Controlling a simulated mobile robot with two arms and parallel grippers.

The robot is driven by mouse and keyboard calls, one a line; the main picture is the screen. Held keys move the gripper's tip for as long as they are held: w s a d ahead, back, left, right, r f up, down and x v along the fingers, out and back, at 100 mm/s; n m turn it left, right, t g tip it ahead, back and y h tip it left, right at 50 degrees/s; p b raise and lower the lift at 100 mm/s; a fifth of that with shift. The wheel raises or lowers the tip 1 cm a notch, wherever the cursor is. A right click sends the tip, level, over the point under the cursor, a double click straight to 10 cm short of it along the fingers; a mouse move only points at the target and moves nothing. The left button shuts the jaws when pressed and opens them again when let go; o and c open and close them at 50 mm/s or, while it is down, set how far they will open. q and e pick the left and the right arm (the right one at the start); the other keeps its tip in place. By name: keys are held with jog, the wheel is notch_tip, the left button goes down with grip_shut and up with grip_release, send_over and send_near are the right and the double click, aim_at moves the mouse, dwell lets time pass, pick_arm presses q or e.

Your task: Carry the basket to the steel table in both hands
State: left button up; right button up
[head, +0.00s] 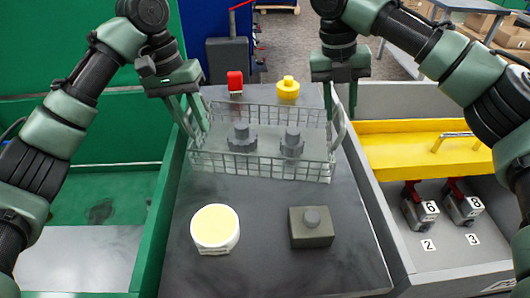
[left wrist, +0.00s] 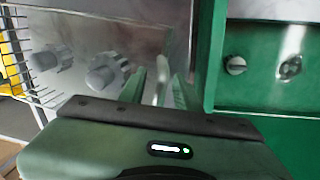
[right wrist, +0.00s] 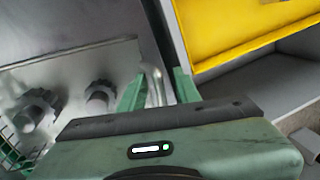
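The wire basket (head: 262,171) sits on the dark grey top between my arms, with two grey knobbed parts (head: 241,138) (head: 292,143) inside. It appears level. Its pale side handles rise at left and right. My left gripper (head: 188,112) is at the left handle, and the left wrist view shows its fingers apart with the handle between them (left wrist: 160,88). My right gripper (head: 340,97) is at the right handle (head: 337,118). In the right wrist view its fingers stand apart around the handle (right wrist: 155,85), with a gap showing.
A cream-lidded tub (head: 215,228) and a dark block with a knob (head: 311,227) stand in front of the basket. A red piece (head: 235,83) and a yellow piece (head: 288,88) stand behind it. A green-walled bay (head: 152,235) lies left, a yellow-topped bay (head: 425,150) right. A grey-topped table (head: 475,6) shows far right.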

jog(key=shift+r, duration=0.35)
pick_arm(q)
notch_tip(320, 180, up, 11)
jog(key=a, duration=0.2)
jog(key=shift+w, duration=0.15)
pick_arm(e)
notch_tip(320, 180, up, 11)
jog(key=a, duration=0.2)
jog(key=shift+w+a, duration=0.15)
jog(key=shift+w, duration=0.05)
pick_arm(q)
jog(key=shift+a, duration=0.1)
